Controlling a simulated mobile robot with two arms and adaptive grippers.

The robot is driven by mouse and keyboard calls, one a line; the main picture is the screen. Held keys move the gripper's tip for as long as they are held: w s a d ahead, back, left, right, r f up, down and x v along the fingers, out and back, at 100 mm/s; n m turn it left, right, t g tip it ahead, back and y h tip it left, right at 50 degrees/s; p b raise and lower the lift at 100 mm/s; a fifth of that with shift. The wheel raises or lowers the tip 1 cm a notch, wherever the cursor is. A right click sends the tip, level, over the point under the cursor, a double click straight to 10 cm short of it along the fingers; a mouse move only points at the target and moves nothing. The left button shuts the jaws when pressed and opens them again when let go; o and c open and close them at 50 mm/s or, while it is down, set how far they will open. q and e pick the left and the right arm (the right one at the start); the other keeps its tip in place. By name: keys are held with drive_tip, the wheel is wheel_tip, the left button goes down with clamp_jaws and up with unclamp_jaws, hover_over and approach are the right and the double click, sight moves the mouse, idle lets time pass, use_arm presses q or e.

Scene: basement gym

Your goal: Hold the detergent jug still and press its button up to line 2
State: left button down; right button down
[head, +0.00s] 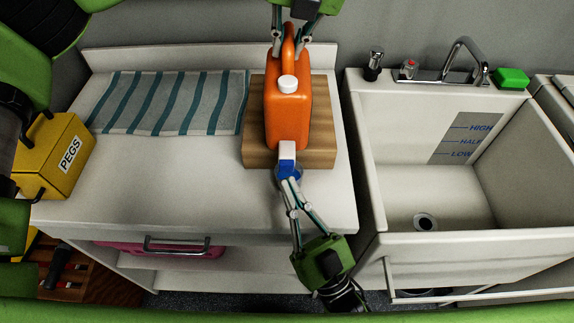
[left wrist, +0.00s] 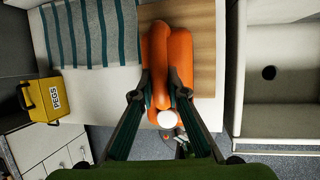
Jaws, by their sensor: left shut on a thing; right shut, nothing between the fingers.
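The orange detergent jug (head: 289,108) with a white cap (head: 288,84) lies or stands on a wooden board, its handle (head: 288,45) at the back. My left gripper (head: 290,45) is shut on that handle; the left wrist view shows the fingers (left wrist: 162,88) on either side of the orange handle (left wrist: 160,60). At the jug's front end is a white spout part (head: 287,149) with a blue piece (head: 288,168) below it. My right gripper (head: 289,182) is shut and empty, its fingertips at the blue piece. Whether they touch it is unclear. Level lines on a cup cannot be made out.
The wooden board (head: 322,130) rests on a white counter (head: 200,185). A striped towel (head: 175,100) and a yellow PEGS box (head: 62,155) are to the left. A sink (head: 440,190) with a faucet (head: 462,55) and green sponge (head: 511,78) is to the right.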

use_arm(q)
drive_tip(key=shift+w, duration=0.15)
use_arm(e)
drive_tip(key=shift+s+f, duration=0.3)
drive_tip(key=shift+s, duration=0.2)
use_arm(q)
drive_tip(key=shift+d, duration=0.15)
use_arm(e)
drive_tip(key=shift+s+r, duration=0.15)
drive_tip(key=shift+s, duration=0.5)
drive_tip(key=shift+s+r, duration=0.15)
drive_tip(key=shift+s, duration=0.45)
drive_tip(key=shift+y, duration=0.3)
use_arm(q)
drive_tip(key=c, duration=1.9)
unclamp_jaws()
drive_tip(key=shift+s, duration=0.2)
drive_tip(key=shift+r, duration=0.1)
use_arm(e)
drive_tip(key=shift+r, duration=0.1)
